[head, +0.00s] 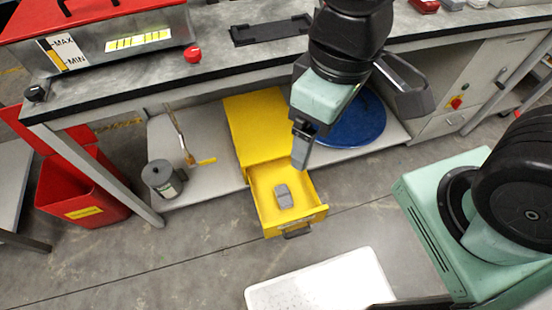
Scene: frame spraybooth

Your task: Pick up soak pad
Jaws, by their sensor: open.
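A small grey block, which looks like the soak pad (283,196), lies in the open yellow drawer (262,205) under the workbench. My gripper (301,156) points down above the drawer's back right side. It is up and to the right of the pad in the picture and apart from it. The gripper is open and empty; one finger shows clearly and the other is mostly hidden.
The yellow cabinet (257,122) stands on the bench's low shelf, with a blue round object (362,130) right of it. A grey canister (161,178) and a red bin (85,195) are at left. A white tray (320,284) is in front.

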